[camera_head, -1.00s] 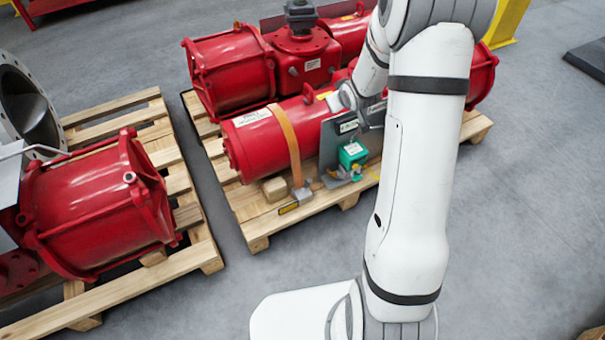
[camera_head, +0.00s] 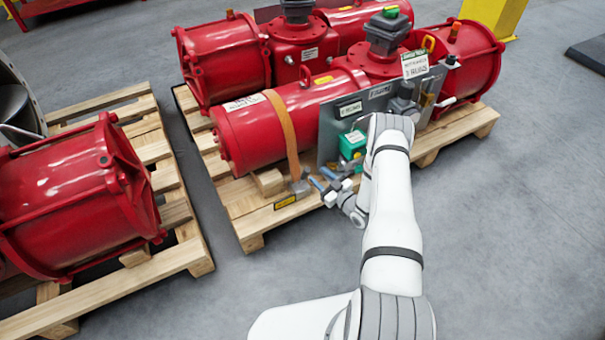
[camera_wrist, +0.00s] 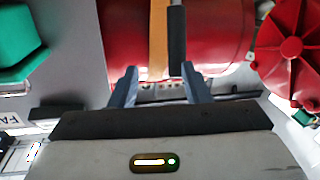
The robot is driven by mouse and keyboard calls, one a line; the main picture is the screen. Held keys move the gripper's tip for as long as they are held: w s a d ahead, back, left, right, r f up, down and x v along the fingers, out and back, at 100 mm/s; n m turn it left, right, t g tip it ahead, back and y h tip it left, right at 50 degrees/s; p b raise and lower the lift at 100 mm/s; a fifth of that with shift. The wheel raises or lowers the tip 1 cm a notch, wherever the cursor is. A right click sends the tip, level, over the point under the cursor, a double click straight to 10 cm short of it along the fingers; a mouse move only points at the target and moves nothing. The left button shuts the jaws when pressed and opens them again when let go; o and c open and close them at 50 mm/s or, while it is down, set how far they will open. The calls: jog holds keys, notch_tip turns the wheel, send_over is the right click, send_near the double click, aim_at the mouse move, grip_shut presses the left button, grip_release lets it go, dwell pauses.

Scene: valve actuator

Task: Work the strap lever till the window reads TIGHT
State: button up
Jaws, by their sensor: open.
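An orange strap (camera_head: 287,132) runs down over the front red cylinder. A grey ratchet fitting (camera_head: 300,187) sits at its lower end near the pallet edge. In the wrist view the strap (camera_wrist: 158,40) is upright, with a dark bar (camera_wrist: 177,42), apparently the strap lever, just to its right. My gripper (camera_head: 321,178) is open, right of the ratchet fitting. In the wrist view its fingers (camera_wrist: 159,82) stand apart, with the lower ends of strap and bar between or beyond them; contact is unclear. No TIGHT reading is legible; a small yellow-and-black plate (camera_head: 285,202) is on the pallet edge.
The red cylinder (camera_head: 265,135) lies behind on a wooden pallet (camera_head: 240,207). Another pallet with a red actuator (camera_head: 80,195) is at left.

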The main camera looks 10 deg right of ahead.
aim_at(304, 177)
jog(key=shift+g+y, duration=0.3)
jog(key=shift+y, duration=0.1)
jog(key=x, duration=0.2)
jog(key=a+b+x, duration=0.1)
jog(key=x, duration=0.2)
jog(key=s+b+x, duration=0.1)
jog(key=x, duration=0.1)
jog(key=shift+w+a+f, duration=0.15)
jog(key=shift+w+a, duration=0.2)
jog(key=shift+a, duration=0.15)
jog(key=shift+c, duration=0.3)
grip_shut()
